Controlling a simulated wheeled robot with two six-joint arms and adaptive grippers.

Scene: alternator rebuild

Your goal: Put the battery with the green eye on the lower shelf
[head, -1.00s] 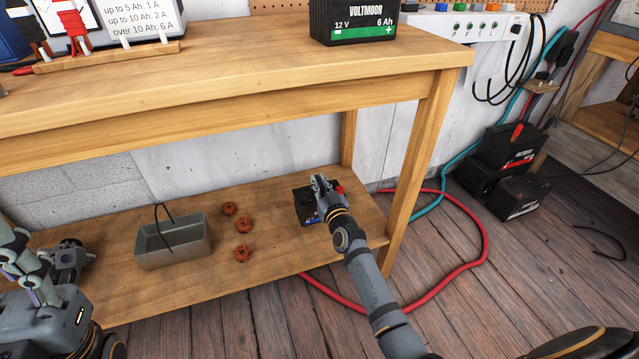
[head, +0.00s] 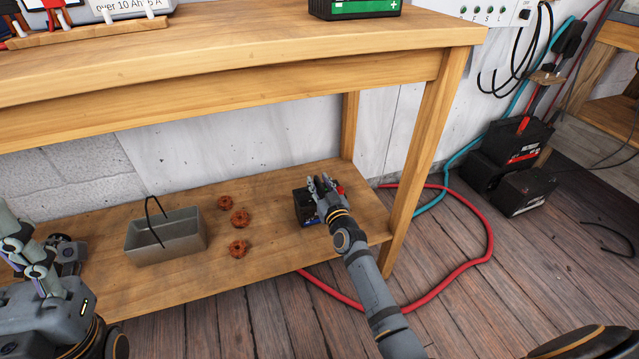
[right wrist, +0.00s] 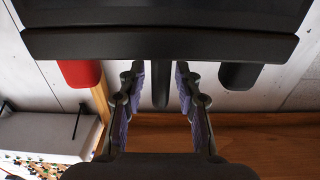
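A dark battery (head: 303,207) stands on the lower shelf (head: 180,279) at its right end. My right gripper (head: 324,182) is at this battery and hides part of it. In the right wrist view, the battery (right wrist: 160,44) fills the top, with a red cap (right wrist: 80,73) and a black cap (right wrist: 240,76). The right gripper's fingers (right wrist: 158,90) are apart, one on each side of a dark post, with gaps visible. No green eye can be made out. My left gripper (head: 22,255) is at the left edge, away from the battery; its opening is unclear.
A grey metal bin (head: 165,237) and several rusty round parts (head: 240,217) lie on the shelf left of the battery. Another battery with a green label (head: 355,8) stands on the bench top (head: 230,52). Black batteries (head: 515,150) and a red hose (head: 480,250) are on the floor.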

